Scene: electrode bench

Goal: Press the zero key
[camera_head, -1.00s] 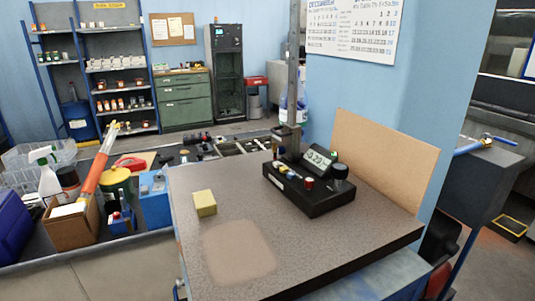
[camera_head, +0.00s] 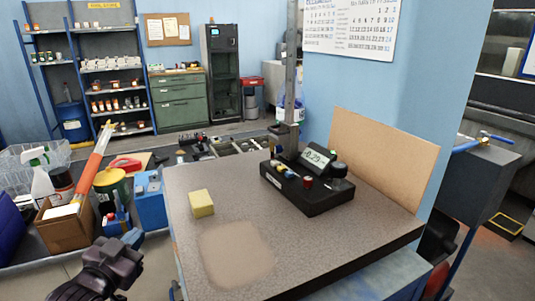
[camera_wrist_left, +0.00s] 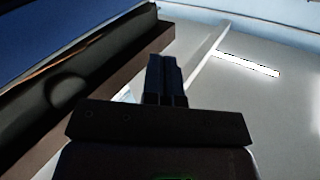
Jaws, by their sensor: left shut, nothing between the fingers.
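A black height gauge (camera_head: 312,195) with a tall grey column (camera_head: 291,75) stands on the granite plate. Its tilted display (camera_head: 314,157) shows small dark digits, hard to read exactly. On its base are a blue knob (camera_head: 290,174), a red knob (camera_head: 308,182) and a black knob (camera_head: 338,170); I cannot make out which part is the zero key. My left gripper (camera_head: 132,238) is at the lower left, off the plate's left edge and well away from the gauge. In the left wrist view its fingers (camera_wrist_left: 166,78) are together and empty. My right gripper is not in view.
The granite plate (camera_head: 285,246) is mostly clear, with a yellow block (camera_head: 201,203) left of the gauge. A brown board (camera_head: 382,158) stands behind the gauge.

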